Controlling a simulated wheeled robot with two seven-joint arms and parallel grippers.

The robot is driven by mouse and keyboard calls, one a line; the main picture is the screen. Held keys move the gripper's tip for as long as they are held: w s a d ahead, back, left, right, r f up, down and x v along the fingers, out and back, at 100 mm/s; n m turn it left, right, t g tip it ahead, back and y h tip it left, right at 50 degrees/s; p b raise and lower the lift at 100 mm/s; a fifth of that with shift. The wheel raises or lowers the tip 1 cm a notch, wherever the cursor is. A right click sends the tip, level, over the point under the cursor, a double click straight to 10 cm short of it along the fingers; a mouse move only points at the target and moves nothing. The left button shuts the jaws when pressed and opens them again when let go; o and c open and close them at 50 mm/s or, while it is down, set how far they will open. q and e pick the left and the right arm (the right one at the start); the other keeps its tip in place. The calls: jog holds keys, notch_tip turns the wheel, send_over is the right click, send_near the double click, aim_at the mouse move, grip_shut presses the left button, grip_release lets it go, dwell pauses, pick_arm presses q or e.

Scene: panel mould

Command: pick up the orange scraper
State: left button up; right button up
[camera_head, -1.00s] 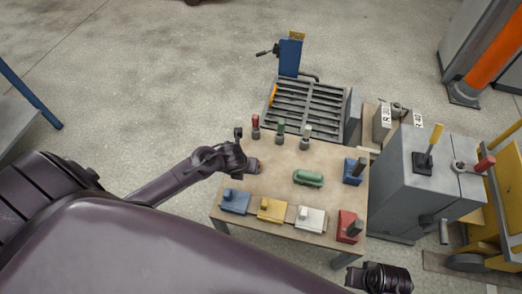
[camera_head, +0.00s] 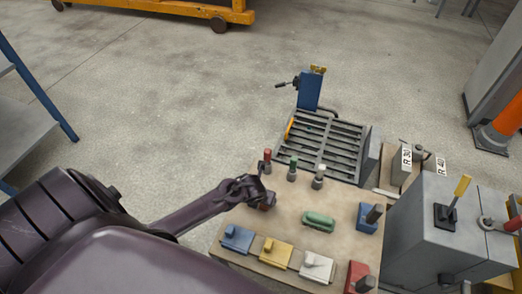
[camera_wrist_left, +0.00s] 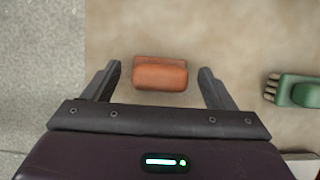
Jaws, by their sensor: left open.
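The orange scraper (camera_wrist_left: 160,75) lies on the tan table top (camera_wrist_left: 230,40). It shows as an orange-brown handle over a darker body. In the left wrist view it sits between the two fingers of my open left gripper (camera_wrist_left: 160,70), with a gap on each side. In the head view my left gripper (camera_head: 260,194) is low over the table's left part, and the scraper (camera_head: 269,200) is partly hidden by it. I cannot tell the exact height of the fingers above the table. My right gripper is not in view.
A green brush (camera_head: 318,221) lies to the right. Red, green and white-topped tools (camera_head: 292,170) stand behind. Blue (camera_head: 237,238), yellow (camera_head: 275,251) and white (camera_head: 316,266) blocks line the front. A grey machine (camera_head: 440,235) stands right of the table, a slatted grate (camera_head: 326,145) behind it.

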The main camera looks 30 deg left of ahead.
pick_arm(q)
jog(key=shift+w+f, duration=0.2)
jog(key=shift+f, duration=0.2)
jog(key=shift+c, duration=0.2)
jog(key=c, duration=1)
jog(key=shift+r, duration=0.1)
jog(key=shift+c, duration=0.2)
